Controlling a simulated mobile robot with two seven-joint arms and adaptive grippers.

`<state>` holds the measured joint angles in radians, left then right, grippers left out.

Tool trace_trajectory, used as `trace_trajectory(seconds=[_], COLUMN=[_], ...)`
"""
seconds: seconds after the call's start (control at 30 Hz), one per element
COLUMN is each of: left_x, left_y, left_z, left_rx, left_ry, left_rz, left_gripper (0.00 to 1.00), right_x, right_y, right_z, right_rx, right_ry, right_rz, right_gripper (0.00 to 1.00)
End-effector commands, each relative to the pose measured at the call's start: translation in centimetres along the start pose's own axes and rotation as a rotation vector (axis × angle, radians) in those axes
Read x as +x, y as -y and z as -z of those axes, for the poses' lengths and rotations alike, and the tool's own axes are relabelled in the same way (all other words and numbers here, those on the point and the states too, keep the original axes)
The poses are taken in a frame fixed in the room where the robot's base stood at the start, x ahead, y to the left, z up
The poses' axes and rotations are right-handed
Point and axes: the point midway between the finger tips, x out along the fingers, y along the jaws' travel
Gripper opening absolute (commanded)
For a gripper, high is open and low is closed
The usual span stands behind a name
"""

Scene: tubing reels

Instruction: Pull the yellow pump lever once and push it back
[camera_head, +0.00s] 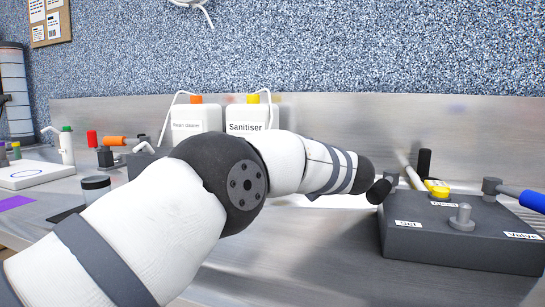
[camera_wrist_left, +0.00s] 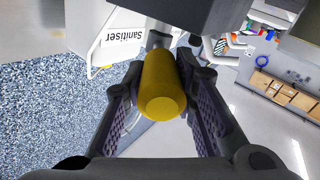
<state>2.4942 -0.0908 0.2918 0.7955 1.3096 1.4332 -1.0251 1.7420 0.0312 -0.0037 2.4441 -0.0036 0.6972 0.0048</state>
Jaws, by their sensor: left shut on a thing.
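The yellow pump lever handle (camera_wrist_left: 161,88) is a smooth cylinder with its round end facing the left wrist camera. A short grey stem shows behind it. My left gripper (camera_wrist_left: 160,72) is shut on this handle, with one ribbed finger along each side. In the head view my left arm reaches across the bench to the right, and its fingers and the held handle are hidden behind it. My right gripper is in neither view.
A grey box (camera_head: 406,238) with labels and a blue-handled lever (camera_head: 533,201) stands at right. A flat yellow knob (camera_head: 437,187) is on its top. A Sanitiser bottle (camera_head: 247,115) and another white bottle (camera_head: 195,120) stand behind my arm. Orange (camera_head: 115,141) and red handles are at left.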

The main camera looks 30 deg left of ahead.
Motion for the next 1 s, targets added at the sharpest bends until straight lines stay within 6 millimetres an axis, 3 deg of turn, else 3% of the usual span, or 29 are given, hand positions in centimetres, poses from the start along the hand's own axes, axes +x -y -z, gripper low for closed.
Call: trace_trajectory(seconds=[0.27,0.3,0.4,0.73,1.0], left_x=[0.0,0.0,0.0,-0.6,-7.3], left_y=[-0.1,-0.1,-0.1,-0.1,-0.2], left_z=[0.1,0.1,0.1,0.1,0.1], left_rx=[-0.002,-0.002,-0.002,0.0,-0.001], left_ry=[0.0,0.0,-0.001,0.0,0.0], left_rz=[-0.006,-0.006,-0.005,-0.005,-0.008], left_gripper=[0.0,0.28,0.46,0.46,0.46], right_x=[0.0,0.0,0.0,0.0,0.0], right_y=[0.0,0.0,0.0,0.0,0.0], right_z=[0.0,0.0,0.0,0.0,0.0], right_rx=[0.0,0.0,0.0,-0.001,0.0], right_ry=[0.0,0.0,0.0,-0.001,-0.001], right_rz=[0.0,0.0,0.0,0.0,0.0], right_gripper=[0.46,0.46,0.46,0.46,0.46])
